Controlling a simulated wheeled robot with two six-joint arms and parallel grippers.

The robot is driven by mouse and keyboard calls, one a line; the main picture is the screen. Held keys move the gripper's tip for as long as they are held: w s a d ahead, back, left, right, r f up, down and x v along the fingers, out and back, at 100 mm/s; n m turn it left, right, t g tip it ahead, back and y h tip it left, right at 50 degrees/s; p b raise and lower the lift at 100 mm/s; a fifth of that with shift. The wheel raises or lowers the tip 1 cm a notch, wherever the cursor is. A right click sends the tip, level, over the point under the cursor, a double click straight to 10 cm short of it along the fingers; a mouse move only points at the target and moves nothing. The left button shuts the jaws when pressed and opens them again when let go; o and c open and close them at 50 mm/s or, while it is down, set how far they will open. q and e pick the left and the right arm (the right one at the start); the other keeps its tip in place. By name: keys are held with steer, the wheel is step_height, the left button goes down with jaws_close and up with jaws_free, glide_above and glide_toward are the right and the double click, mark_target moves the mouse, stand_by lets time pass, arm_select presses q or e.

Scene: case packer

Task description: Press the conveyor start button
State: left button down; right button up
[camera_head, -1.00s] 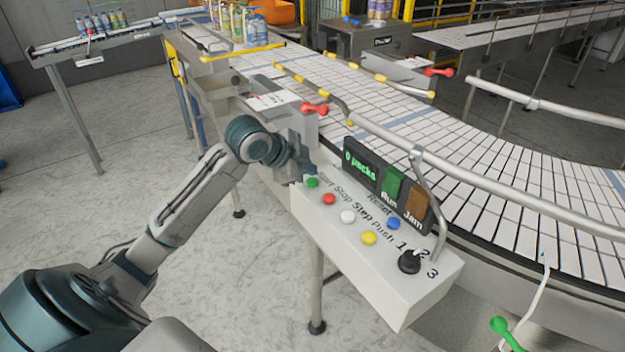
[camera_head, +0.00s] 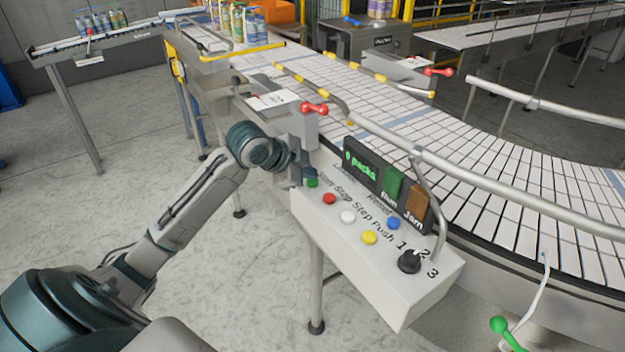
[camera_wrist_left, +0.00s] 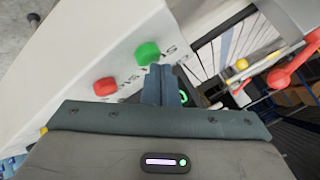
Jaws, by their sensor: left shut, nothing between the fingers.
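The green start button (camera_head: 312,182) sits at the far left end of the white control box (camera_head: 385,283), beside the word Start. My left gripper (camera_head: 298,178) is shut and empty, right beside the green button and partly over the lettering. In the left wrist view the green button (camera_wrist_left: 147,53) shows just left of the tips of my shut left gripper (camera_wrist_left: 160,72). I cannot tell whether the fingers touch it. The red button (camera_head: 329,198) is the neighbour on the box. My right gripper is not in view.
White, yellow and blue buttons and a black selector knob (camera_head: 409,261) share the box. A dark display (camera_head: 388,186) reads "0 packs", with Run and Jam panels. A grey rail (camera_head: 480,180) and a red-knobbed clamp (camera_head: 314,108) stand close behind.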

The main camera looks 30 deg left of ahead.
mark_target(308, 182)
arm_select(q)
steer(key=shift+f, duration=0.3)
stand_by(0.5)
steer(key=shift+r+p, duration=0.9)
steer(key=shift+p, duration=0.05)
step_height(308, 182, up, 3)
steer(key=p, duration=0.2)
steer(key=shift+p, duration=0.4)
steer(key=shift+r+p, duration=0.65)
steer(key=shift+r, duration=0.45)
steer(key=shift+f, duration=0.15)
